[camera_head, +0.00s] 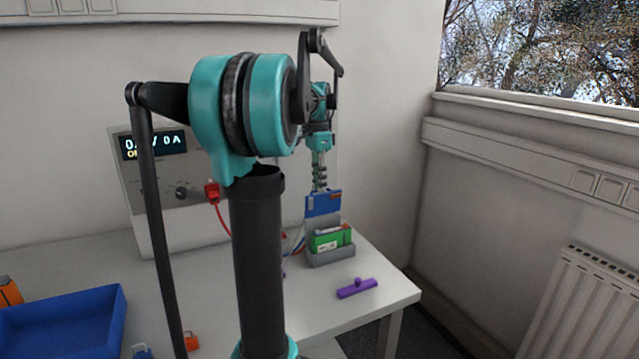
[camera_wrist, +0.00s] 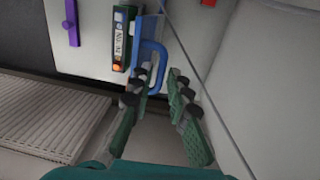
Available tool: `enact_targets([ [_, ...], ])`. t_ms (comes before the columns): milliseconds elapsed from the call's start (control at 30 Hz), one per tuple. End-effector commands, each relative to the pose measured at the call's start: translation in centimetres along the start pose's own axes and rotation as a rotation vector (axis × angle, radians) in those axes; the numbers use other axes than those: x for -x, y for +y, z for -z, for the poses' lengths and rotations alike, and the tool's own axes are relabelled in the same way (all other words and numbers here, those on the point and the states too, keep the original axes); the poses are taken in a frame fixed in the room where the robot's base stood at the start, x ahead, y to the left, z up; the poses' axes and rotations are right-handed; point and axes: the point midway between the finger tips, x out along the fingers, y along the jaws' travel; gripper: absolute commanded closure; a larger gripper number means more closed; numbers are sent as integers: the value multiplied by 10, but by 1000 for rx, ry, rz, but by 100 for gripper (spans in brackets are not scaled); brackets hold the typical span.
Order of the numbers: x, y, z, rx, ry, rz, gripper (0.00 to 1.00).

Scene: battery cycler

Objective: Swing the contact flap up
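The contact flap (camera_head: 323,204) is a blue plate standing roughly upright above a grey holder (camera_head: 332,257) in the head view. A green battery (camera_head: 331,240) sits in that holder. In the wrist view the blue flap's loop-shaped handle (camera_wrist: 160,58) lies just ahead of my fingertips, nearer the left fingers. The battery (camera_wrist: 120,40) lies to its left. My gripper (camera_wrist: 158,88) is open, its green fingers apart with nothing seen clamped between them. In the head view my gripper (camera_head: 319,178) hangs just above the flap; whether it touches the flap cannot be told.
A purple bar (camera_head: 357,288) lies on the table (camera_head: 395,292), right of the holder. A power supply (camera_head: 170,225) with a red plug (camera_head: 212,192) and cables stands at the left rear. A blue tray (camera_head: 65,325) is at front left. A wall is close to my gripper's right in the wrist view.

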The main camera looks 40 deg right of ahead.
Motion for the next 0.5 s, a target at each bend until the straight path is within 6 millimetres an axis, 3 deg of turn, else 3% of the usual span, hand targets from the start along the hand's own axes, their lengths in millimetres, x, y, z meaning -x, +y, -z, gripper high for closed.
enact_targets([
  [167, 0, 0, 0, 0, 0, 0, 84],
  [300, 0, 0, 0, 0, 0, 0, 100],
  [500, 0, 0, 0, 0, 0, 0, 100],
])
